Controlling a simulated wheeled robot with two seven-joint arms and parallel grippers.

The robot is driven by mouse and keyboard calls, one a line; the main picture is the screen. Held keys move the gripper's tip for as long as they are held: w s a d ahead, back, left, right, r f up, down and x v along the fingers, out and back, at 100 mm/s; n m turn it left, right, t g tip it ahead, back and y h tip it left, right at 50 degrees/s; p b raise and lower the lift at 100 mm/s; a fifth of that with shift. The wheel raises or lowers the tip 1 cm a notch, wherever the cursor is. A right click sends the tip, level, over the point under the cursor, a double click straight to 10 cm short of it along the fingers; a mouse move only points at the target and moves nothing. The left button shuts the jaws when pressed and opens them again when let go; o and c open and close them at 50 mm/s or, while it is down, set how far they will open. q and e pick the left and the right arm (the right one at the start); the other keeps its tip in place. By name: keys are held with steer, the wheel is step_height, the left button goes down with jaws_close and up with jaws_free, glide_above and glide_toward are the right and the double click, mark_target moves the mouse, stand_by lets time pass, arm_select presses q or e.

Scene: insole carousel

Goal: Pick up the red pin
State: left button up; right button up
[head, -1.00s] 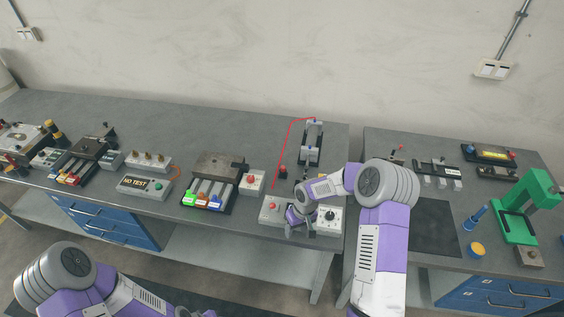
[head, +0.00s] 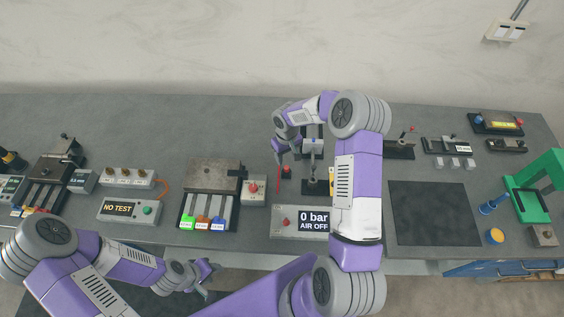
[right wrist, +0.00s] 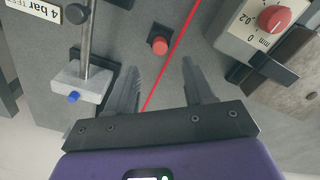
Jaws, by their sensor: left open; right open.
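A short red pin (head: 286,169) stands in a small black block near the middle of the bench. In the right wrist view the red pin (right wrist: 159,45) shows its round top, beyond the fingertips and roughly between their lines. My right gripper (head: 285,153) is above and just behind it in the head view. In the right wrist view my right gripper (right wrist: 158,70) is open with nothing between its fingers. A thin red line (right wrist: 175,52) passes beside the pin and between the fingers. My left gripper (head: 209,281) is open and empty in front of the bench.
A grey box with a red dial (right wrist: 265,28) stands close to the pin. On its other side is a metal post fixture (right wrist: 80,78) with a blue knob. An air box (head: 286,234) reading "0 bar AIR OFF" is in front. A dark mat (head: 433,213) lies clear at right.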

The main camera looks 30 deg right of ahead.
mark_target(286, 167)
steer(key=f, duration=0.4)
steer(key=f+p, duration=0.1)
steer(key=f, duration=0.1)
steer(key=shift+s, duration=0.3)
steer(key=shift+w, duration=0.1)
jaws_close()
